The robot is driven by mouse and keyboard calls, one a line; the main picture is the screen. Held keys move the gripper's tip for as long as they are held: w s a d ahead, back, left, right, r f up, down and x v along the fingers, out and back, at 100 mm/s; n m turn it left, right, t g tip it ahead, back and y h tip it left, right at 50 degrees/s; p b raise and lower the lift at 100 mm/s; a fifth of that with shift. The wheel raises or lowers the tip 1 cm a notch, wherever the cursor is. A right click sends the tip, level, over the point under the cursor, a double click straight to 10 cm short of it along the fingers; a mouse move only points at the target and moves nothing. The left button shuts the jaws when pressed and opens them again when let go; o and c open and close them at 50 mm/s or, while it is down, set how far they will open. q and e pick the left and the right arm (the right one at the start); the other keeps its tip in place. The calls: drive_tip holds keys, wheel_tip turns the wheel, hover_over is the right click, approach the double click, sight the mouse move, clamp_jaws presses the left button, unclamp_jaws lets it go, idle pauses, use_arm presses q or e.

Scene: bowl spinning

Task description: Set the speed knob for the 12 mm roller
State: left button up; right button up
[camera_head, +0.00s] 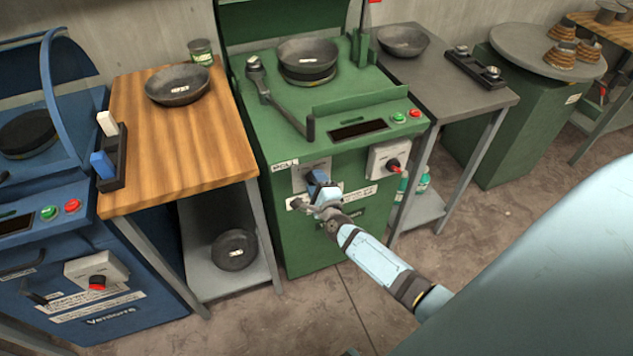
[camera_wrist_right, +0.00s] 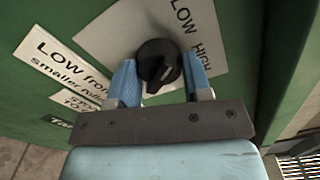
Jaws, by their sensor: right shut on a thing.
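The black speed knob (camera_wrist_right: 158,64) sits on a pale plate (camera_wrist_right: 105,32) marked LOW and HIGH on the green machine's front. In the right wrist view a light pointer line shows on the knob. My right gripper (camera_wrist_right: 160,78) is shut on the knob, with one blue finger at each side. In the head view my right gripper (camera_head: 322,190) is at the green machine (camera_head: 310,245), in front of the plate (camera_head: 303,178), and hides the knob. The roller's size cannot be read. My left gripper is not in view.
A white switch box (camera_head: 384,160) with a red knob is right of the plate. A bowl (camera_head: 307,54) sits on top of the green machine. A wooden table (camera_head: 220,150) with a dark bowl (camera_head: 177,85) is at left, beside a blue machine (camera_head: 130,320). A grey table (camera_head: 440,90) is at right.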

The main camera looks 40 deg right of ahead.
drive_tip(key=o, duration=0.9)
drive_tip(key=v, duration=1.3)
drive_tip(key=shift+s, duration=0.4)
